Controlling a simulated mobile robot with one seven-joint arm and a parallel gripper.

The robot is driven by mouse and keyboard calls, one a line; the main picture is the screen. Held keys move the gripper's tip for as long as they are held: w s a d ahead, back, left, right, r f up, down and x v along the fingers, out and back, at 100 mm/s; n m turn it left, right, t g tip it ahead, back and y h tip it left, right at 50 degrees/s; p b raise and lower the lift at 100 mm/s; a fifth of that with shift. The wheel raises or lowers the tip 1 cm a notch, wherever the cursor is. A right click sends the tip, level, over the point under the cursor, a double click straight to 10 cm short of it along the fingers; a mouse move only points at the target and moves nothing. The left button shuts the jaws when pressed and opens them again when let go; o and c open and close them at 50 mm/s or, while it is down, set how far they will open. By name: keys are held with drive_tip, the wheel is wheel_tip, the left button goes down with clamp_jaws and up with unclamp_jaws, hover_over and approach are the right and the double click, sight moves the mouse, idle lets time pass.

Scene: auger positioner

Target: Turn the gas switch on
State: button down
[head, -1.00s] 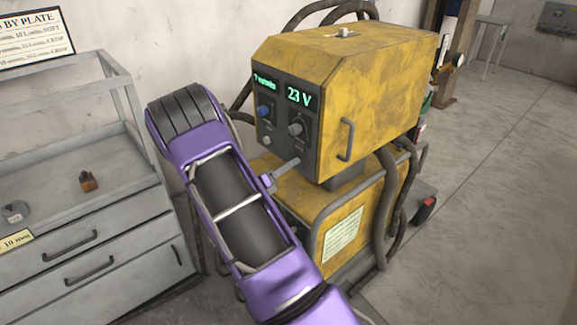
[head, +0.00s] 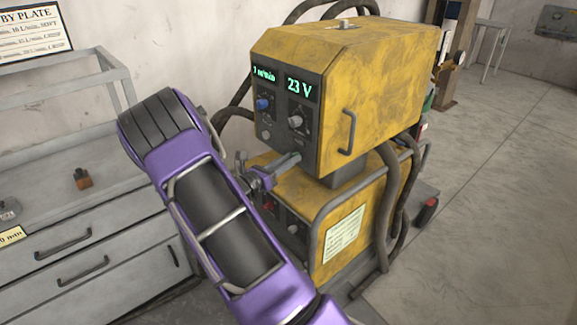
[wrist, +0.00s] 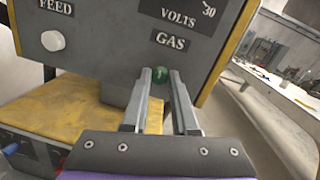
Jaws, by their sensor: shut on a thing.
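The gas switch is a small round green knob (wrist: 158,75) under the GAS label (wrist: 172,41) on the dark front panel of the yellow welder (head: 375,75). It has a small pale mark near its top. In the wrist view my gripper (wrist: 160,78) has one finger on each side of the knob and is shut on it. In the head view my gripper (head: 297,159) reaches the lower part of the panel, and the knob itself cannot be made out there.
A white knob (wrist: 53,40) sits left of the gas switch, under the FEED label. Above are a blue knob (head: 263,104), a grey knob (head: 295,121) and a display reading 23 V (head: 299,88). A grey drawer cabinet (head: 90,245) stands left; open floor lies right.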

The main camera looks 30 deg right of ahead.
drive_tip(key=m+b, duration=0.2)
drive_tip(key=m, duration=0.4)
drive_tip(key=m+g+b, duration=0.1)
drive_tip(key=m+b, duration=0.2)
drive_tip(key=m, duration=0.3)
drive_tip(key=shift+f+g+h, duration=0.1)
drive_tip(key=shift+g+h, duration=0.2)
drive_tip(key=shift+h, duration=0.1)
drive_tip(key=shift+m, duration=0.3)
drive_tip(key=c, duration=0.7)
unclamp_jaws()
drive_tip(key=shift+a, duration=0.1)
drive_tip(key=s+a+f+p, duration=0.1)
drive_tip(key=s+a, duration=0.1)
drive_tip(key=a, duration=1.5)
drive_tip(key=shift+s+f, duration=0.15)
drive_tip(key=shift+f, duration=0.2)
drive_tip(key=shift+r, duration=0.1)
